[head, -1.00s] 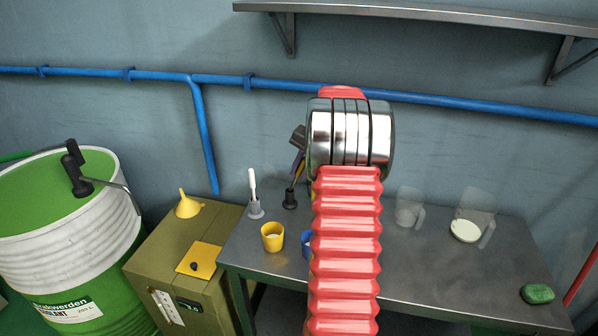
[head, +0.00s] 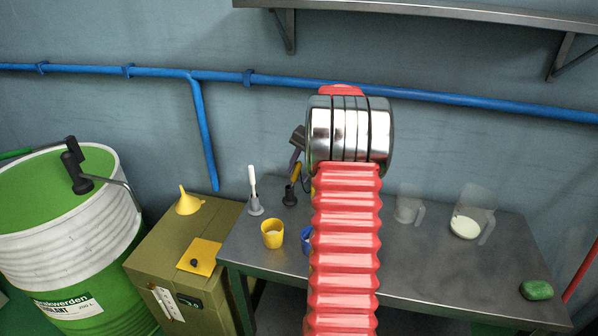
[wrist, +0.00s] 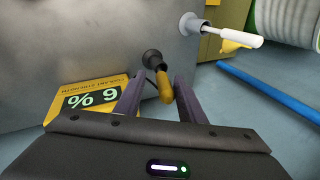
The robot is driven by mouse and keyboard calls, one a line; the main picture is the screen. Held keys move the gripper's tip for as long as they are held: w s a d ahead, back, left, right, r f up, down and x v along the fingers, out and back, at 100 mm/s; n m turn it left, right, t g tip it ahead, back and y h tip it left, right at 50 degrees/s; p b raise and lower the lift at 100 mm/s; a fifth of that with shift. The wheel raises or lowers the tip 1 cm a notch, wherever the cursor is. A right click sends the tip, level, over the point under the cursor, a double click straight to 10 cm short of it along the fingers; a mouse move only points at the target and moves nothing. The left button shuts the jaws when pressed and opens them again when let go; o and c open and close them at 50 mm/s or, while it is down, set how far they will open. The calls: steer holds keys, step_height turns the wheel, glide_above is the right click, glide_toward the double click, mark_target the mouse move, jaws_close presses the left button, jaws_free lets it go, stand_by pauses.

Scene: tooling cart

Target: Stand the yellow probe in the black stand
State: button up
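The yellow probe (head: 296,172) is in the black stand (head: 290,197) on the steel table, handle up and looking slightly tilted in the head view. In the wrist view the probe's yellow handle (wrist: 165,90) points toward me, with its lower end in the black stand (wrist: 152,58). My gripper (wrist: 159,80) is open, its two dark fingers on either side of the handle with visible gaps. In the head view my gripper (head: 296,155) is just above the probe, partly hidden by my arm.
A white-handled tool in a grey stand (head: 255,206) is to the left. A yellow cup (head: 272,234) and a blue cup (head: 306,240) are nearer the front. Clear jugs (head: 472,212) and a green lump (head: 537,290) are at right.

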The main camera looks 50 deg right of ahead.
steer(key=shift+r, duration=0.5)
steer(key=v, duration=1.2)
steer(key=shift+r, duration=0.15)
